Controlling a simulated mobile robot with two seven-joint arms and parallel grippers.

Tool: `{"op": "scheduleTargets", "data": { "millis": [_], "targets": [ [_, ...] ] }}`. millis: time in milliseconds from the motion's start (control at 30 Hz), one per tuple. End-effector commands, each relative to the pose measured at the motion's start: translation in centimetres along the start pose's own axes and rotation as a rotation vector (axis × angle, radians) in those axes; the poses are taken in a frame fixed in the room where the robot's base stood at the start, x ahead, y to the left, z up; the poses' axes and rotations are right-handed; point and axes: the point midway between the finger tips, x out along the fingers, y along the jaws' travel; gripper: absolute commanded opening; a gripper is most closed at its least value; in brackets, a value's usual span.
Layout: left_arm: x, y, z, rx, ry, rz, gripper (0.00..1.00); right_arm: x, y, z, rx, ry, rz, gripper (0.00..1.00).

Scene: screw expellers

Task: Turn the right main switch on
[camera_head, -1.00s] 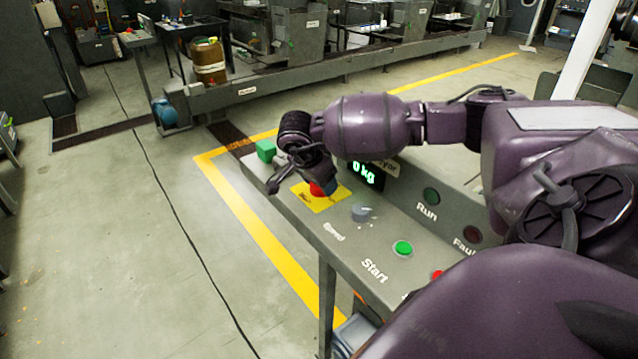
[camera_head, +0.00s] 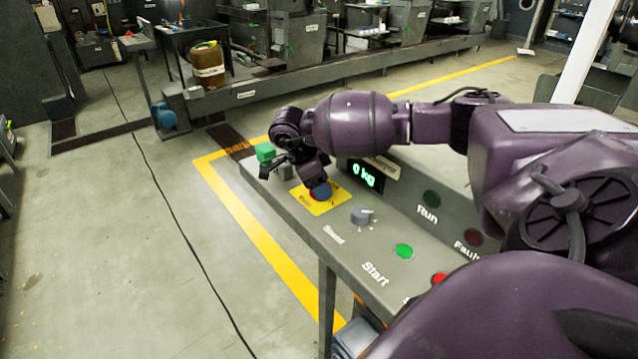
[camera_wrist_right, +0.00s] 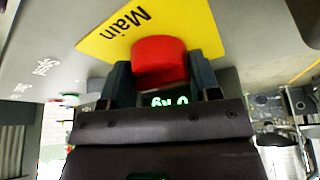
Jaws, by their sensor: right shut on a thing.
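The right main switch is a red knob (camera_wrist_right: 160,60) on a yellow plate (camera_head: 314,207), at the far end of the grey control panel. The plate also shows in the right wrist view (camera_wrist_right: 105,42), with the word "Main" on it. My right gripper (camera_wrist_right: 163,78) is shut on the red knob, with one dark finger on each side. In the head view my right gripper (camera_head: 321,190) sits over the plate and hides most of the knob. Which way the switch is set cannot be told. My left gripper is not in view.
On the panel are a grey speed knob (camera_head: 362,216), a green start button (camera_head: 404,251), a red button (camera_head: 439,278), a Run lamp (camera_head: 431,198) and a green display (camera_head: 365,175). A green block (camera_head: 265,152) stands at the panel's far end.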

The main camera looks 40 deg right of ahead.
Motion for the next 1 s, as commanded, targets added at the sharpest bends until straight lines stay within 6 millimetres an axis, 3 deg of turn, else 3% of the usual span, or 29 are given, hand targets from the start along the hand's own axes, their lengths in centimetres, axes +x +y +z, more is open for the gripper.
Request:
{"op": "scheduleTargets", "data": {
  "millis": [333, 367, 500, 833, 1000],
  "targets": [
    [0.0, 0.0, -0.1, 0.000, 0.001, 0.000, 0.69, -0.1, 0.0, 0.0, 0.003, 0.000, 0.000, 0.33],
    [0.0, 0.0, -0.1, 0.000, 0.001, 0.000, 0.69, -0.1, 0.0, 0.0, 0.003, 0.000, 0.000, 0.60],
    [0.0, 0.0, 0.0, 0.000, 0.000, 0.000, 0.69, -0.1, 0.0, 0.0, 0.003, 0.000, 0.000, 0.79],
    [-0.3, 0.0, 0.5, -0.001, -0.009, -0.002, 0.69, -0.4, 0.0, 0.0, 0.002, 0.000, -0.001, 0.79],
    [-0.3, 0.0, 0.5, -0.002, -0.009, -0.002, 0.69, -2.4, -0.1, 0.0, 0.001, -0.002, -0.004, 0.79]
  ]
}}
